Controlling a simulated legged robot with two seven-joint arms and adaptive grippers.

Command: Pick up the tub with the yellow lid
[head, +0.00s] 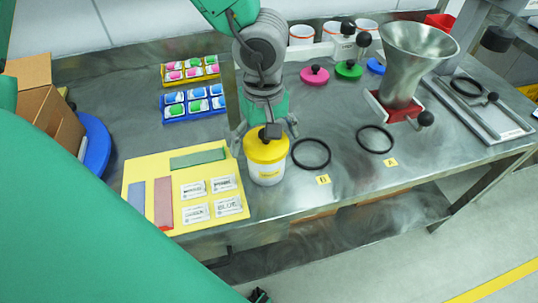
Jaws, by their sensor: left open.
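The tub with the yellow lid (267,160) stands upright on the steel table near its front edge, beside the yellow board. It has a white body and a dark knob on its lid. My left gripper (266,134) is directly above it, pointing down, with its fingers spread open on either side of the lid's knob. Whether the fingers touch the lid cannot be told. My right gripper is not in view.
A yellow board (150,170) with cards and coloured strips lies left of the tub. Black rings (311,166) lie to its right. A steel funnel (412,65), coloured lids, white cups and an open cardboard box (40,95) stand farther off.

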